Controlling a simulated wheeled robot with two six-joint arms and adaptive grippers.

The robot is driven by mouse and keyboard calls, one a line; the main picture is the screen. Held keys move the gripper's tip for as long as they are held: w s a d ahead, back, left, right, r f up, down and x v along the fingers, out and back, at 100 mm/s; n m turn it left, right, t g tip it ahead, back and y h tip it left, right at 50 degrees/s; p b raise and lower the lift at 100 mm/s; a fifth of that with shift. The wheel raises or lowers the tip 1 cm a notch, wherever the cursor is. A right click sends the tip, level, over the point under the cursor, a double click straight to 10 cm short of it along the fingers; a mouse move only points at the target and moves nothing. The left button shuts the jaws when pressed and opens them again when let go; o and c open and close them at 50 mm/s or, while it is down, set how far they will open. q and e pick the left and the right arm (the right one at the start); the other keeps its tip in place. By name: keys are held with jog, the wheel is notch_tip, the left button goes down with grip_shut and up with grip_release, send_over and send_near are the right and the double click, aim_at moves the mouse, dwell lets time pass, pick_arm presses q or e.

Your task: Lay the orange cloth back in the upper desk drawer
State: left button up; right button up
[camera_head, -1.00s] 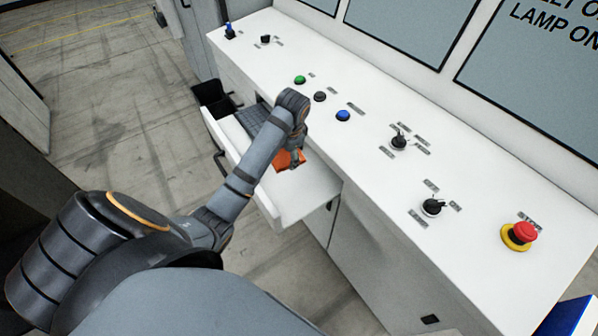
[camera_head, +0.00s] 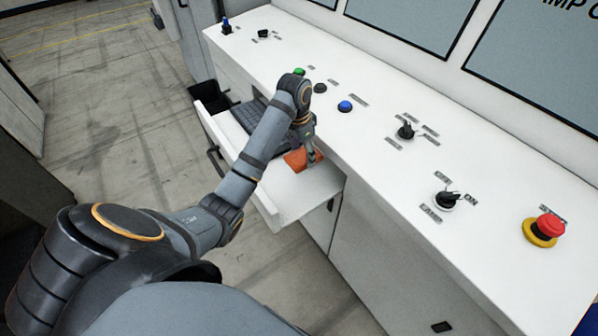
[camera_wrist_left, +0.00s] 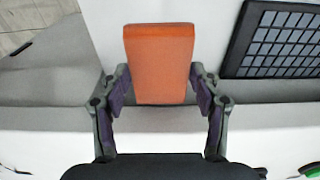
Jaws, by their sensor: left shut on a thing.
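The orange cloth (camera_head: 298,160) is a small folded block over the open upper drawer (camera_head: 290,200) of the white desk. My left gripper (camera_head: 311,160) reaches down over the drawer and is shut on the cloth. In the left wrist view the cloth (camera_wrist_left: 160,60) stands out flat and upright in the picture between the two fingers of the gripper (camera_wrist_left: 161,90). I cannot tell whether the cloth touches the drawer floor. My right gripper is not in view.
A dark keyboard (camera_wrist_left: 275,42) lies in the drawer beside the cloth. The desktop edge overhangs the drawer's back. The desktop carries a blue button (camera_head: 345,106), a red emergency button (camera_head: 550,226) and several switches. The drawer's near right part is bare.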

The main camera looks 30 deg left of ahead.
aim_at(299, 150)
pick_arm(q)
jog(key=f, duration=0.1)
jog(key=w+a+f+p, duration=0.1)
jog(key=a+f, duration=0.1)
jog(key=shift+w, duration=0.4)
jog(key=shift+w+a+f+p, duration=0.25)
jog(key=shift+a+f+p, duration=0.15)
jog(key=shift+f, duration=0.25)
notch_tip(299, 150, down, 2)
jog(key=shift+f+p, duration=0.2)
jog(key=shift+p, duration=0.45)
jog(key=shift+f, duration=0.4)
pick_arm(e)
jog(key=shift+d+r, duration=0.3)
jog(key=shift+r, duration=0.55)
pick_arm(q)
jog(key=o, duration=1)
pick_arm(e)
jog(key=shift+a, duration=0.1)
